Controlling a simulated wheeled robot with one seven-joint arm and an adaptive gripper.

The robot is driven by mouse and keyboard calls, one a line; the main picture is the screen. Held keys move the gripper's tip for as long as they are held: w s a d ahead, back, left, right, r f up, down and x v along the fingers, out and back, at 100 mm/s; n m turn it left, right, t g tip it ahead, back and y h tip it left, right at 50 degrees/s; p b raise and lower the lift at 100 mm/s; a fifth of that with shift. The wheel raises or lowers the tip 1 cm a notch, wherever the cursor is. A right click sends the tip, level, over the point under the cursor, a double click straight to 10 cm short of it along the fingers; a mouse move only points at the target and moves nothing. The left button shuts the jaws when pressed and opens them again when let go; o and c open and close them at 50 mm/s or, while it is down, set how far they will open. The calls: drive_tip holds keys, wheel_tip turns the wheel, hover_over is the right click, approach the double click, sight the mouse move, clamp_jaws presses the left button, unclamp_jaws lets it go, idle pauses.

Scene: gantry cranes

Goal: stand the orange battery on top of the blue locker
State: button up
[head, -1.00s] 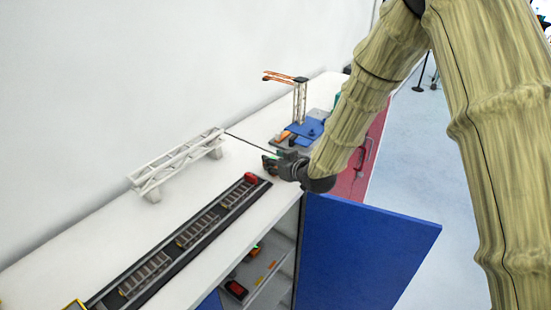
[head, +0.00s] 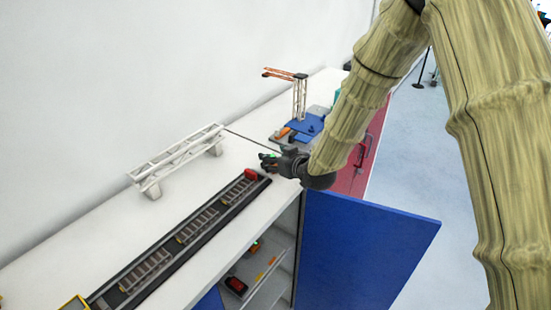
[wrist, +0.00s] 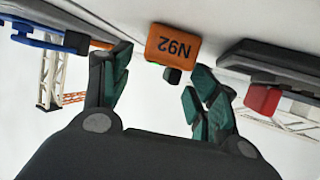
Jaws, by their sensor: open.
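The orange battery (wrist: 172,42), marked N92, shows upside down in the wrist view, with its base at the white top surface and a dark knob at its opposite end. It looks upright on that surface. My gripper (wrist: 160,64) is open, its teal-padded fingers spread to either side of the battery's knob end, with a gap visible. In the head view my gripper (head: 267,160) is low over the top of the blue locker, near its far end; I cannot make out the battery there. The blue locker's door (head: 365,250) stands open.
A dark track with ladder-like pieces (head: 197,226) and a red block (head: 250,174) lies along the top. A white truss bridge (head: 178,158) stands behind it. A crane model (head: 300,100) with a blue base stands beyond my gripper. Shelves inside the locker hold small items.

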drive_tip(key=b+v, duration=0.4)
drive_tip(key=v, duration=0.8)
idle(1.2)
